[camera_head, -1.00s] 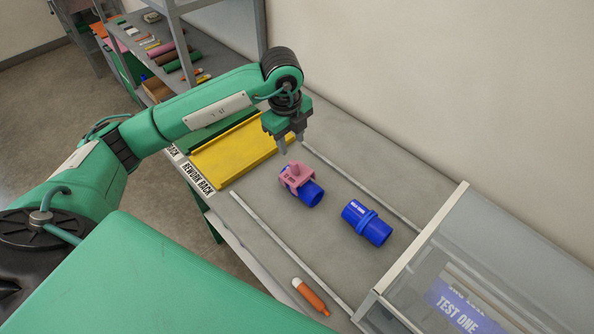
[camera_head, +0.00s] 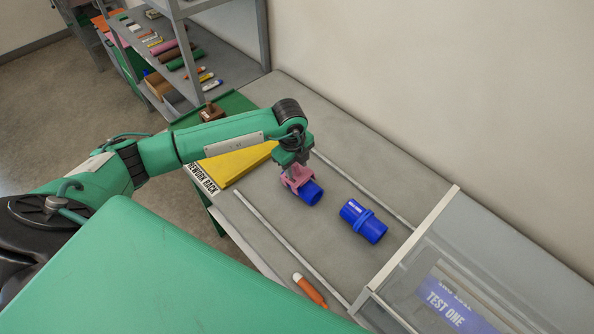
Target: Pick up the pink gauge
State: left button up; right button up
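The pink gauge (camera_head: 296,182) sits on the left end of a blue pipe piece (camera_head: 312,193) on the grey cart top. My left gripper (camera_head: 296,171) is lowered right over the gauge, with its fingers at the gauge's upper part. The fingers are small and partly merge with the gauge, so I cannot tell whether they are closed on it. My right gripper is not in view.
A second blue pipe fitting (camera_head: 363,221) lies to the right. Two thin rails (camera_head: 290,248) run along the cart. An orange marker (camera_head: 310,290) lies near the front edge. A clear box marked TEST ONE (camera_head: 447,250) stands at right.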

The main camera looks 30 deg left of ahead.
pick_arm(q)
grip_shut()
jog(key=shift+r, duration=0.1)
jog(key=shift+r+b, duration=0.4)
jog(key=shift+r, duration=0.25)
notch_tip(320, 180, up, 18)
jog(key=b, duration=0.6)
jog(key=y+p, duration=0.1)
jog(key=y, duration=0.1)
send_over(304, 176)
notch_tip(304, 176, down, 11)
jog(key=shift+f+g, duration=0.2)
jog(key=shift+g, duration=0.1)
jog(key=shift+a, duration=0.1)
